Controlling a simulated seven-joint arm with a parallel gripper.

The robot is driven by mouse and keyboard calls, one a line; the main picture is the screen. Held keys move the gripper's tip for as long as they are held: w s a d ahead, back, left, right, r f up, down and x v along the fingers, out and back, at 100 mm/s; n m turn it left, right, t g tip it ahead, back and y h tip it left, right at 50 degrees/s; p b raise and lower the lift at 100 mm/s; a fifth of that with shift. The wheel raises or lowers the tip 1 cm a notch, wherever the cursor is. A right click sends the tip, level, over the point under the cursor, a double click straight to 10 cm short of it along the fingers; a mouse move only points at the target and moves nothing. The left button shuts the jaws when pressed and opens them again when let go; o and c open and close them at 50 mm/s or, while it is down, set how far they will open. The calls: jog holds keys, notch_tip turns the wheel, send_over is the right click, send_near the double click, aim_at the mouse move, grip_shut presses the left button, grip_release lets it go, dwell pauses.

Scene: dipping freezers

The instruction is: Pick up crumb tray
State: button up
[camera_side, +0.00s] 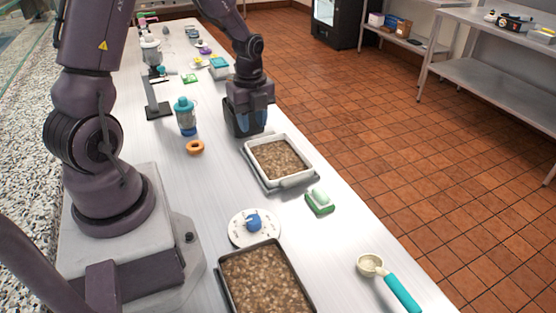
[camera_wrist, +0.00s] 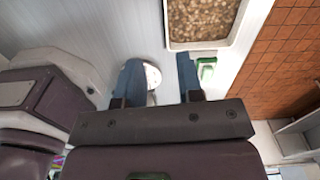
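A pale-rimmed tray of brown crumbs (camera_side: 251,146) stands on a dark flat base near the table's right edge. A dark tray (camera_side: 228,291) with coarser brown contents lies at the near end. I cannot tell which one the task names. My gripper (camera_side: 246,128) is open and empty, pointing down above the table, and touches neither tray. In the wrist view, my gripper (camera_wrist: 158,65) has its two dark blue fingers spread wide. The pale-rimmed tray (camera_wrist: 168,30) is just beyond the fingertips there, its upper part cut off by the frame.
A white plate with a blue item (camera_side: 239,235) is between the trays. A green-and-white item (camera_side: 319,202) is on the right. A teal-handled scoop (camera_side: 401,292) lies near front. An orange ring (camera_side: 195,147) and a teal-lidded jar (camera_side: 186,118) stand to the left. Several items line the far table.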

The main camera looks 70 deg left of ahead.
aim_at(277, 158)
jog(key=shift+m, duration=0.5)
notch_tip(277, 158, down, 8)
jog(key=shift+r, duration=0.15)
jog(key=shift+w+f, duration=0.2)
jog(key=shift+f, duration=1.1)
jog(key=shift+w+f, duration=0.2)
jog(key=shift+f, duration=1.1)
grip_shut()
